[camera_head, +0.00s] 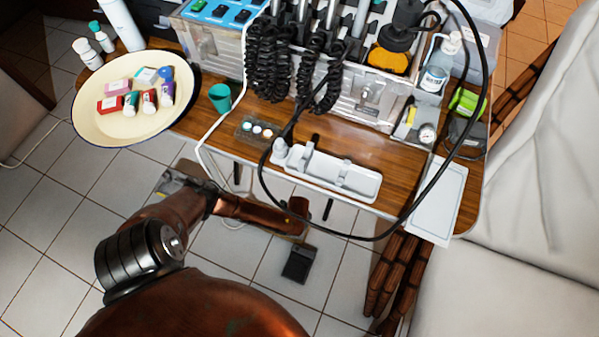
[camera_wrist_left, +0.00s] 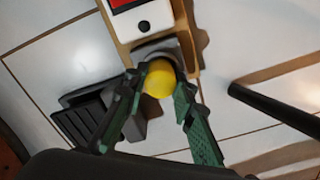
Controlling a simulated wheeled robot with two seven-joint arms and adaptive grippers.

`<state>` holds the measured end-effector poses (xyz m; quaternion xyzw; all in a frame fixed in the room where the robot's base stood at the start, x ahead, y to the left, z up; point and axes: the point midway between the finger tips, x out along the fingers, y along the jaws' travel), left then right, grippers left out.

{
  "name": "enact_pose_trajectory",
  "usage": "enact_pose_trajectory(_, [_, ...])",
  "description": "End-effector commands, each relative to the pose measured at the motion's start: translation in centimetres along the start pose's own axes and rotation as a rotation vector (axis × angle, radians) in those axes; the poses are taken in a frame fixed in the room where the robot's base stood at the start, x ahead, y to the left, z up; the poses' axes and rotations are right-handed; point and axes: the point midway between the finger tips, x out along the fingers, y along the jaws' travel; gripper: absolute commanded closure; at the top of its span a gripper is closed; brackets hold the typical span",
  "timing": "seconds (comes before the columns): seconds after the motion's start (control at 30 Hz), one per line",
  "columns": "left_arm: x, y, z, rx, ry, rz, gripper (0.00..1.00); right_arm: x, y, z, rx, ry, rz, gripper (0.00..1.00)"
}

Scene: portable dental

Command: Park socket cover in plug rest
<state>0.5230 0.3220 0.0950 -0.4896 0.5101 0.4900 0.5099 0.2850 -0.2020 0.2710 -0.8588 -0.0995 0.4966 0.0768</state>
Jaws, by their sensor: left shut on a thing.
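In the left wrist view, my left gripper (camera_wrist_left: 164,78) has its green-padded fingers closed on a round yellow piece (camera_wrist_left: 158,82), which I take to be the socket cover. The yellow piece is right against a grey socket housing (camera_wrist_left: 153,50) on a wooden board; I cannot tell whether it is seated or apart. In the head view my copper arm reaches below the table edge and hides the gripper. A long white holder (camera_head: 352,180) with raised supports lies at the table's front edge; I cannot tell if it is the plug rest. My right gripper is not in view.
A white device with a red screen (camera_wrist_left: 140,18) sits on the board. A black pedal (camera_head: 299,263) lies on the tiled floor. A black cable (camera_head: 264,190) loops over the table front. A dark bar (camera_wrist_left: 270,108) stands right of the gripper. A plate (camera_head: 92,128) holds small boxes.

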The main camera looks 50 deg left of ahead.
Motion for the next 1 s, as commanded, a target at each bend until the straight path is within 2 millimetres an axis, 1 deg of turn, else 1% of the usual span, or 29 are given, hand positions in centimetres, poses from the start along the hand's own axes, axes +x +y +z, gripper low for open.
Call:
enact_pose_trajectory(0.23, [0.49,0.0,-0.02,0.0,0.0,0.0,0.93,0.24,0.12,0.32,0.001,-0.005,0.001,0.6])
enact_pose_trajectory(0.37, [0.38,-0.03,-0.02,0.0,0.0,-0.001,0.93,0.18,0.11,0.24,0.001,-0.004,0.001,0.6])
enact_pose_trajectory(0.4, [0.38,-0.04,-0.02,0.0,0.0,-0.001,0.75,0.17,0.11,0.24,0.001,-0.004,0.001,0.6])
enact_pose_trajectory(0.67, [0.38,-0.02,-0.01,0.0,0.0,0.0,0.57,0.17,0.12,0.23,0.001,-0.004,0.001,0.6])
enact_pose_trajectory(0.7, [0.38,-0.02,-0.01,0.0,0.0,0.0,0.56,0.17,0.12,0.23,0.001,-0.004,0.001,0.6])
enact_pose_trajectory(1.0, [0.18,-0.03,0.01,0.0,0.0,-0.001,0.56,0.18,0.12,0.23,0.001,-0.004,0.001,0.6])
